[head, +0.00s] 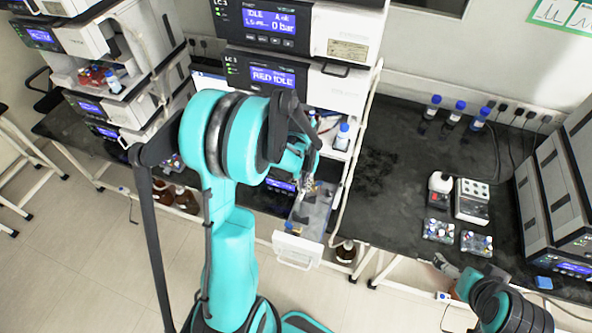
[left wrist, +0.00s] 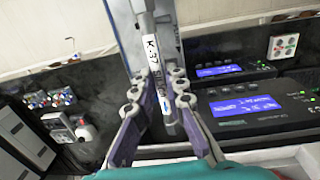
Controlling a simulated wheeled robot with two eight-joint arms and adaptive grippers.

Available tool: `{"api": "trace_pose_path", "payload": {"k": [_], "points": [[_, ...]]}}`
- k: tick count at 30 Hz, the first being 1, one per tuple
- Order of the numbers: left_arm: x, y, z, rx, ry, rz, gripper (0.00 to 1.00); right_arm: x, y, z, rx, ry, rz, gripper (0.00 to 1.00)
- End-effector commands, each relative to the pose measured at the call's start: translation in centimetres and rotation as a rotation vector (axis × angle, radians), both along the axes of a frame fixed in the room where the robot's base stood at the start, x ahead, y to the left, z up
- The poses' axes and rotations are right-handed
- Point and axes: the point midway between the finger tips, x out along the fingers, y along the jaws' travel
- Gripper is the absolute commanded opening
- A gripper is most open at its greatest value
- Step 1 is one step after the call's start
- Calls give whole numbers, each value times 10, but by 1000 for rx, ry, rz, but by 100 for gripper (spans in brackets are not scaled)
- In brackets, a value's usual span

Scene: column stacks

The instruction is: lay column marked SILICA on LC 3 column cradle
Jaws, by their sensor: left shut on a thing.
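My left gripper (head: 308,186) is shut on a slim metallic column (left wrist: 162,75), seen best in the left wrist view. Its white label reads "K-37" and then what looks like SILICA, partly hidden by the fingers (left wrist: 158,92). In the head view the gripper is over a pulled-out drawer (head: 290,247) low in the LC 3 stack (head: 262,77). I cannot make out the column cradle for certain. My right gripper (head: 446,266) is at the lower right, near the bench's front edge, too small to tell its fingers' state.
The black bench (head: 390,200) to the right holds blue-capped bottles (head: 457,112), two vial racks (head: 438,231) and a small white device (head: 472,200). Another instrument stack (head: 85,60) stands at left. Brown bottles (head: 345,251) stand below. Bench middle is clear.

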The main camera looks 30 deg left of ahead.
Motion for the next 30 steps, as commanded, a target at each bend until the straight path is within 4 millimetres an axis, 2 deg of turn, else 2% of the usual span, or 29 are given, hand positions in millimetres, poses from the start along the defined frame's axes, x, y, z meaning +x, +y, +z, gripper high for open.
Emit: {"api": "trace_pose_path", "payload": {"k": [11, 25, 30], "points": [[0, 0, -19, 0, 0, 0, 0, 0, 0, -13, 0, 0, 0, 100], [-1, -1, -63, 0, 0, -1, 0, -1, 0, -42, 0, 0, 0, 100], [-1, -1, -81, 0, 0, 0, 0, 0, -1, -60, 0, 0, 0, 100]]}}
